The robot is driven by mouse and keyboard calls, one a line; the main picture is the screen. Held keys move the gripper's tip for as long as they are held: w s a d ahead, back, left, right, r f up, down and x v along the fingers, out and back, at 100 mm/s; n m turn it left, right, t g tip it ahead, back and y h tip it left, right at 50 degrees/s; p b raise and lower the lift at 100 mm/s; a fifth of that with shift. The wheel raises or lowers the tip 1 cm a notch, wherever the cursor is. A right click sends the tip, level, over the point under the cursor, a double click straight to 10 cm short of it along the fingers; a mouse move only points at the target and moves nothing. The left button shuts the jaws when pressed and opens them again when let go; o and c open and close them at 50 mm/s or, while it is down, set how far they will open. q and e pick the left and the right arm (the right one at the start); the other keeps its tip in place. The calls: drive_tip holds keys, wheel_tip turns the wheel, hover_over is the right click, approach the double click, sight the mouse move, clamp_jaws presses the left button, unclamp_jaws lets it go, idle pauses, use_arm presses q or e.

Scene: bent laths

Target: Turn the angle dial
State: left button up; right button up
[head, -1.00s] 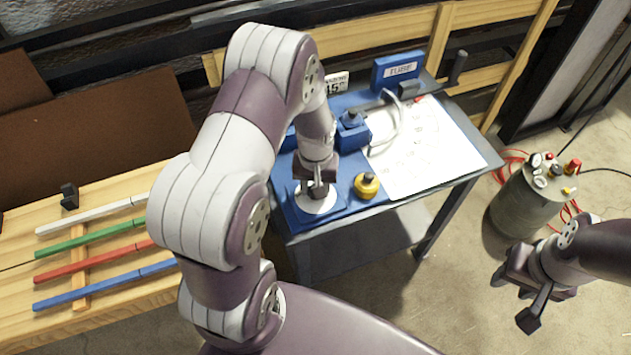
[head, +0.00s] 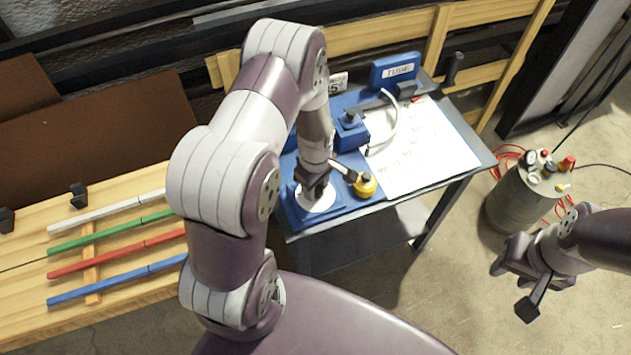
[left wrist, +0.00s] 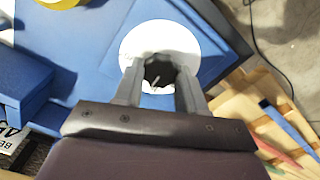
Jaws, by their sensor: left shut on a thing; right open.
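The angle dial is a white disc (head: 319,203) with a dark knob at its centre, on the blue machine table's (head: 296,218) near left corner. In the left wrist view the white dial face (left wrist: 143,38) surrounds the dark knob (left wrist: 159,71), which has a pale pointer line. My left gripper (left wrist: 159,85) is shut on the knob, one finger on each side. In the head view my left gripper (head: 313,186) comes down on the dial from above and hides part of it. My right gripper (head: 513,288) is open and empty at the right, over the floor.
A yellow knob (head: 364,185) sits right of the dial. Behind are a blue block (head: 350,131), a white sheet (head: 425,150) and a labelled blue box (head: 397,71). Coloured laths (head: 115,246) lie on the wooden bench at left. A grey tank (head: 525,200) stands at right.

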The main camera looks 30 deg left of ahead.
use_arm(q)
drive_tip(key=n+p, duration=0.1)
drive_tip(key=n, duration=0.5)
drive_tip(key=shift+r+p, duration=0.1)
drive_tip(key=shift+p, duration=0.25)
drive_tip(key=n+p, duration=0.1)
drive_tip(key=n, duration=0.5)
drive_tip(key=shift+w+n, duration=0.1)
drive_tip(key=shift+n, duration=0.2)
drive_tip(key=o, duration=1)
drive_tip(key=shift+o, duration=0.2)
wheel_tip(320, 180, up, 13)
drive_tip(key=shift+f, duration=0.2)
